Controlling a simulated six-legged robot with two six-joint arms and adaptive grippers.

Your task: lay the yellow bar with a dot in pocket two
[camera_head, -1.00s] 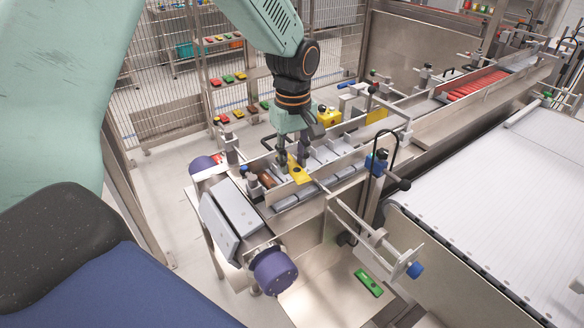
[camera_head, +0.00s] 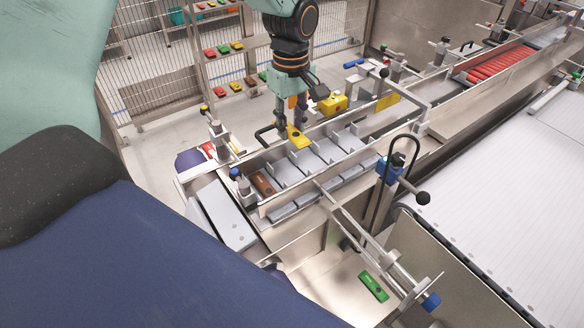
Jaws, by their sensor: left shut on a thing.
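My left gripper (camera_head: 290,121) points down and is shut on a yellow bar (camera_head: 298,138). It holds the bar over the far side of the pocketed conveyor; the exact height above it is hard to tell. A small dark mark seems to show on the bar, too small to read. The conveyor has a row of grey pockets (camera_head: 286,173) split by thin upright dividers. A brown bar (camera_head: 264,184) lies in the pocket at the near left end. The pockets to its right look empty. My right gripper is not in view.
A blue-topped clamp post (camera_head: 238,184) stands at the conveyor's left end. A yellow block (camera_head: 332,103) sits behind the gripper. A rod stand with a black loop (camera_head: 392,170) rises in front. A green bar (camera_head: 373,287) lies on the lower plate. Shelves with coloured bars stand behind.

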